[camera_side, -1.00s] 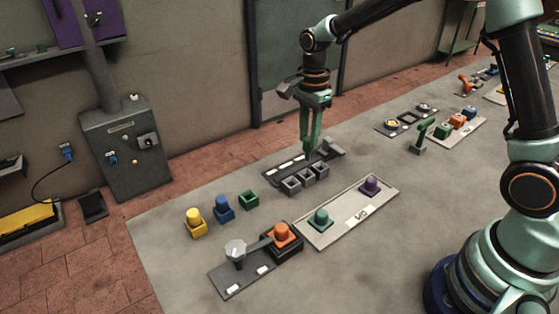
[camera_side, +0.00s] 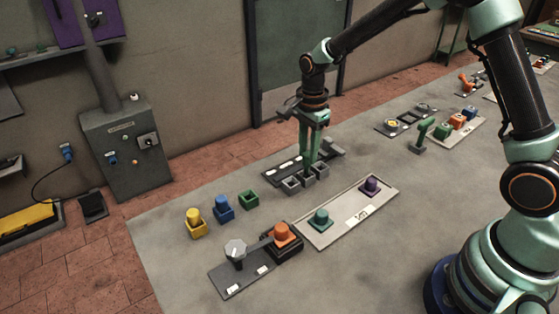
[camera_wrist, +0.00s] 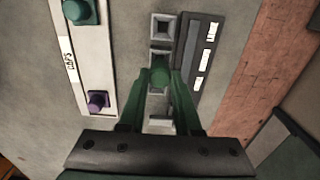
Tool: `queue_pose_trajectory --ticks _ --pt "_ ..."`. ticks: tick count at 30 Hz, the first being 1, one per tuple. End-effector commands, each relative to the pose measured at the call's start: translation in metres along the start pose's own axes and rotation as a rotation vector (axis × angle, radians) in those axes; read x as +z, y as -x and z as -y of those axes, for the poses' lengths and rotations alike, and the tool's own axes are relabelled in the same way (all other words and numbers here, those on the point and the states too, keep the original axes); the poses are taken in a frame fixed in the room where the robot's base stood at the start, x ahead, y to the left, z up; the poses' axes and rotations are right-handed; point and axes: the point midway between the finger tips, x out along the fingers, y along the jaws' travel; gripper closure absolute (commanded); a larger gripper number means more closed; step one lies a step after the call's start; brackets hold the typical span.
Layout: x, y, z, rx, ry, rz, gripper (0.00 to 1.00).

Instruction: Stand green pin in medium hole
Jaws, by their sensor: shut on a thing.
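My gripper (camera_side: 309,169) is shut on the green pin (camera_wrist: 159,72), seen between its fingertips in the wrist view. In the side view the fingers hide the pin almost wholly. The near-end holder (camera_side: 291,185) also shows in the wrist view (camera_wrist: 162,27), with an open top. The far-end holder (camera_side: 321,169) is beside the fingers. The hole sizes are hard to compare.
A dark panel with white labels (camera_wrist: 201,60) lies close beside the holders. A pale tray (camera_side: 340,220) carries a teal knob (camera_side: 320,218) and a purple knob (camera_side: 370,184). An empty green holder (camera_side: 249,197) stands left, near blue (camera_side: 223,208) and yellow (camera_side: 195,222) holders with pins.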

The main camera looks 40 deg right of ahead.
Motion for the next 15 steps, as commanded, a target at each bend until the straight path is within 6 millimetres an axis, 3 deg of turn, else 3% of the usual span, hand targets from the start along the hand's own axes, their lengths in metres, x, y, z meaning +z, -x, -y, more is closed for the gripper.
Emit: queue_pose_trajectory --ticks 15 --pt "0.0000 -0.0032 0.0000 0.000 0.000 0.000 1.00"
